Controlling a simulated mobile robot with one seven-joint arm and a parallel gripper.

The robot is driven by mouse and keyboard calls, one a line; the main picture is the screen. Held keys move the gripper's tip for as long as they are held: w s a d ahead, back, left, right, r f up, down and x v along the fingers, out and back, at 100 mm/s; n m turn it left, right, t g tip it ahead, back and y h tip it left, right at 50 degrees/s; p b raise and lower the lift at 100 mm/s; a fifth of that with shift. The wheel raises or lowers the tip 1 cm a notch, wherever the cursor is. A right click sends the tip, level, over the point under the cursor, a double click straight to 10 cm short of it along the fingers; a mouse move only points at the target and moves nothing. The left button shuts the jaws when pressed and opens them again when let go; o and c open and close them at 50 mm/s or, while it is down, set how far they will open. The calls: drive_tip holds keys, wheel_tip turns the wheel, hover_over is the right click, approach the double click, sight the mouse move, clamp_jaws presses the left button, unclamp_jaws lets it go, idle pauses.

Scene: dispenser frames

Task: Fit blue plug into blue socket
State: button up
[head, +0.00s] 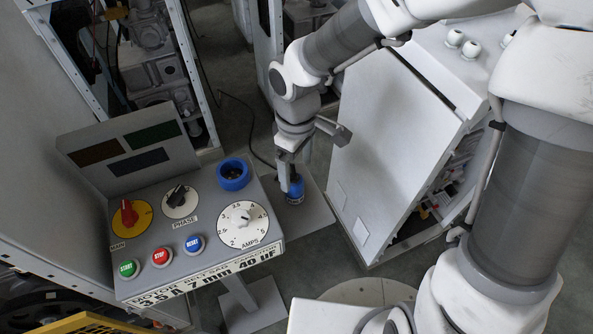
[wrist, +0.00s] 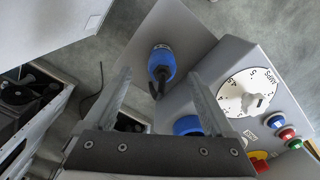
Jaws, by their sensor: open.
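The blue plug (head: 296,190) stands on a grey side plate to the right of the control panel. In the wrist view the plug (wrist: 161,62) shows a blue body with a black end and cable. My gripper (head: 287,175) is over the plug, pointing down, and hides part of it. In the wrist view my gripper's (wrist: 160,75) fingers are spread with the plug in line with the gap; I cannot tell whether they touch it. The blue socket (head: 233,174) is a round ring on the panel's upper right. It also shows partly behind a finger (wrist: 187,125).
The control panel (head: 200,265) carries an amps dial (head: 243,226), a red knob (head: 128,213), a phase knob (head: 178,196) and coloured buttons. The plate (head: 313,214) has free room around the plug. A large white cabinet (head: 385,150) stands close to the right.

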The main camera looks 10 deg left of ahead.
sight(294, 175)
drive_tip(key=shift+a+f+b, duration=0.15)
drive_tip(key=shift+f+b, duration=0.05)
drive_tip(key=shift+f, duration=1.15)
drive_tip(key=shift+a+f+b, duration=0.15)
drive_tip(key=shift+f, duration=1.2)
clamp_jaws()
